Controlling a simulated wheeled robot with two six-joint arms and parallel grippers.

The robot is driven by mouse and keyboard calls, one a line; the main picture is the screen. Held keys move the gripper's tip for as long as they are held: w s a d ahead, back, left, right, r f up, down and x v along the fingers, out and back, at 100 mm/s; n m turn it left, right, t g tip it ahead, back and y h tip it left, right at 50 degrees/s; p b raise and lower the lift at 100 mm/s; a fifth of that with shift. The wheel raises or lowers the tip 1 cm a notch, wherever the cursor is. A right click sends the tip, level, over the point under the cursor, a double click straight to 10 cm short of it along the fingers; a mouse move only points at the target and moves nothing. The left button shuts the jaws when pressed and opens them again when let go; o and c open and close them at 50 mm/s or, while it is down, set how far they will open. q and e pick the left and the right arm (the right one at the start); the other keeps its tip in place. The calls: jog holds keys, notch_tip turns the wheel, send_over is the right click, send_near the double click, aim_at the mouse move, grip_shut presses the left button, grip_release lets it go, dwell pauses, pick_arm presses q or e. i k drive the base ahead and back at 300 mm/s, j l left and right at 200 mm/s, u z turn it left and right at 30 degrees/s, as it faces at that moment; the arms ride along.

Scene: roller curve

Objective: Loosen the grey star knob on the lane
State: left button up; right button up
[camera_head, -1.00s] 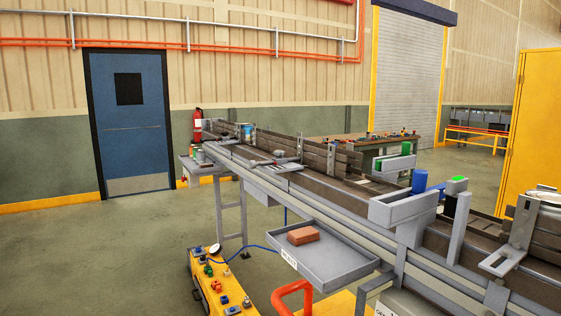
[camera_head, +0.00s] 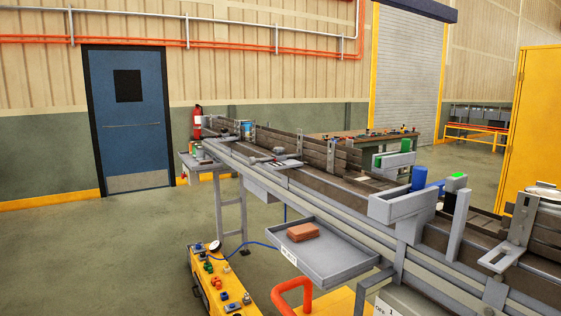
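The lane (camera_head: 345,200) is a long brown conveyor bed with grey side rails, running from the far left to the near right. I cannot single out the grey star knob on it. A grey slotted bracket (camera_head: 511,246) stands at the near right of the lane. A pale round part (camera_head: 545,190) shows beside it at the right edge, too cut off to identify. Slotted uprights and grey handles (camera_head: 265,158) sit farther along the lane. Neither my left nor my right gripper shows.
A grey tray (camera_head: 340,268) holding a reddish block (camera_head: 302,231) hangs on the lane's near side. A grey box-like guide (camera_head: 402,207) and blue cylinder (camera_head: 418,178) stand on the lane. A yellow cart (camera_head: 212,285) is below left. Open floor (camera_head: 110,250) lies left.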

aim_at(279, 150)
jog(key=z, duration=0.45)
jog(key=i+j+z, duration=0.45)
jog(key=j, duration=0.3)
jog(key=j+z, duration=0.25)
jog(key=j, duration=0.15)
jog(key=i+j+z, duration=0.2)
jog(key=j, duration=0.3)
jog(key=k+l, duration=0.05)
